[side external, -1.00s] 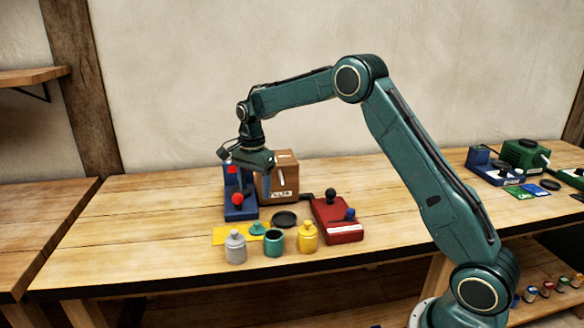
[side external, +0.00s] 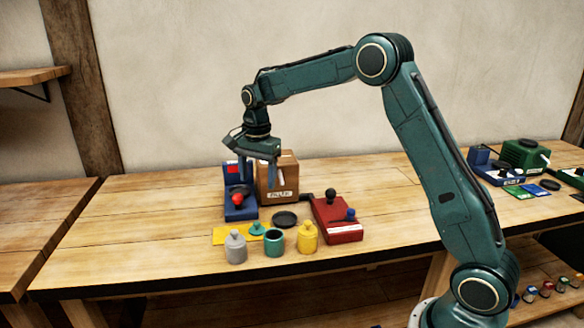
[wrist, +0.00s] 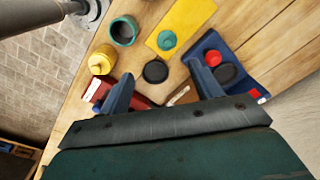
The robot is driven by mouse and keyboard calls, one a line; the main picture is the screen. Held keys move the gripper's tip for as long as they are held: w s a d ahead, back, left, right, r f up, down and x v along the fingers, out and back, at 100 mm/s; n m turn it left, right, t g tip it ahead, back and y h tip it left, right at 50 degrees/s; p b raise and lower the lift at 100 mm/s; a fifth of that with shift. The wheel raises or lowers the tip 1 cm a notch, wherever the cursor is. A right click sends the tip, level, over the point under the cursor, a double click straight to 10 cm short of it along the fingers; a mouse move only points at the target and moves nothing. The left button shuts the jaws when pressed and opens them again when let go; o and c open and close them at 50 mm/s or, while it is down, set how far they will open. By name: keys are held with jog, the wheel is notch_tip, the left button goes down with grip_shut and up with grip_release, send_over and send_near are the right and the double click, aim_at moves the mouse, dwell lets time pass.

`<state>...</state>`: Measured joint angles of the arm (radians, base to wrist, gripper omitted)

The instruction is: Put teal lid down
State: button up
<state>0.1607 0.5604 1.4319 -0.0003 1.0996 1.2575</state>
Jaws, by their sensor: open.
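The teal lid (side external: 257,229) lies knob-up on the yellow mat (side external: 222,236). In the wrist view the lid (wrist: 167,40) is near the mat's lower end. The teal jar (side external: 274,243) stands beside it, its dark mouth uncovered; it also shows in the wrist view (wrist: 123,31). My gripper (side external: 257,178) is open and empty, above and behind the lid, near the blue device and the cardboard box. In the wrist view its fingers (wrist: 160,80) are spread with nothing between them at the tips except the table scene below.
A grey jar (side external: 236,247) and a yellow jar (side external: 307,237) flank the teal jar. A black disc (side external: 285,220) lies behind. A blue device (side external: 240,209) with a red knob, a cardboard box (side external: 278,178) and a red device (side external: 337,219) stand nearby. The table's left is clear.

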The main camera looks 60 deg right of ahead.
jog(key=s+a+r+n+t, duration=0.1)
jog(key=s+a+r+n, duration=0.25)
jog(key=s+r, duration=0.35)
jog(key=s+a+r+n+t, duration=0.15)
jog(key=s+r+n, duration=0.3)
jog(key=s, duration=0.45)
jog(key=s+a+f+n+t, duration=0.2)
jog(key=s+n, duration=0.6)
jog(key=s, duration=1)
jog(key=shift+a+f, duration=0.2)
jog(key=shift+a, duration=0.5)
